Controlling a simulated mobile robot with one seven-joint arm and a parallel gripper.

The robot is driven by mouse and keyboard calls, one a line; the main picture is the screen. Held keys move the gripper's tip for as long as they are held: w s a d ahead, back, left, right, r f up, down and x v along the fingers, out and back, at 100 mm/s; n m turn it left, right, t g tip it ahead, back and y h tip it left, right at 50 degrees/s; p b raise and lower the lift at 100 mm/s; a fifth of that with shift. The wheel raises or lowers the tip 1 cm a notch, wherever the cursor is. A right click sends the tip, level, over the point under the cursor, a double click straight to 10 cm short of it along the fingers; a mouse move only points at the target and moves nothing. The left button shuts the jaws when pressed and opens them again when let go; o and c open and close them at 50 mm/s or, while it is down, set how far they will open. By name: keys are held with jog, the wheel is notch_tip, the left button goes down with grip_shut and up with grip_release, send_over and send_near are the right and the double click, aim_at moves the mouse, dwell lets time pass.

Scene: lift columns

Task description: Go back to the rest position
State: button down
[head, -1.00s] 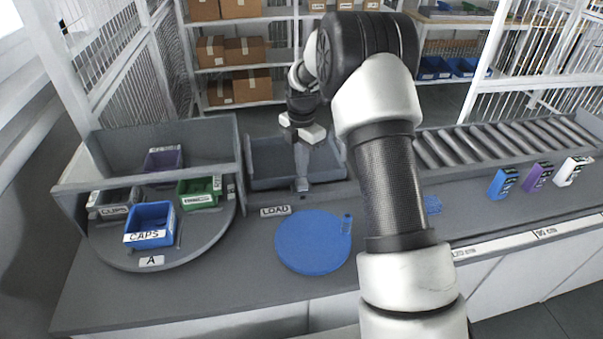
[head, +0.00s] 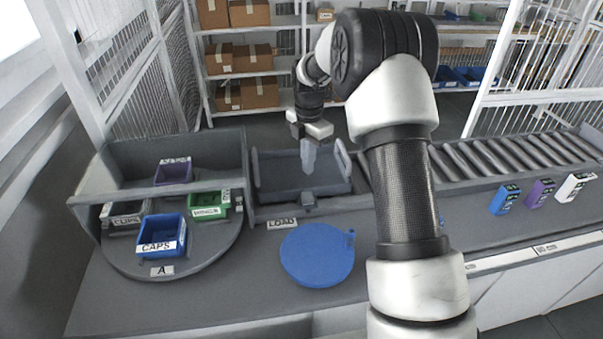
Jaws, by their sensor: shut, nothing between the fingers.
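My gripper (head: 308,168) hangs from my arm in the upper middle of the head view. Its fingers are together and point down, with nothing between them. It is over the grey tray (head: 270,185) behind the LOAD label (head: 282,223). How high it is above the tray floor, I cannot tell exactly. My arm crosses the right middle of the view and hides part of the bench and roller conveyor.
A round blue mat (head: 317,257) lies in front of the tray. Blue, purple and white boxes (head: 541,193) stand at the right, before the roller conveyor (head: 505,154).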

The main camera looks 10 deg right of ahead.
jog(key=s+r+m+t, duration=0.3)
jog(key=s+r+m, duration=0.95)
jog(key=r, duration=0.65)
jog(key=s+r+m+t, duration=0.1)
jog(key=s+m+t, duration=0.1)
jog(key=s+m, duration=0.9)
jog(key=s, duration=1)
jog(key=shift+s+r+t, duration=0.15)
jog(key=shift+s+t, duration=0.05)
jog(key=shift+t, duration=0.1)
jog(key=shift+m, duration=0.25)
jog(key=f+b, duration=0.2)
jog(key=s+f+b, duration=0.1)
jog(key=f+b, duration=0.1)
jog(key=b, duration=0.1)
jog(key=shift+f, duration=0.4)
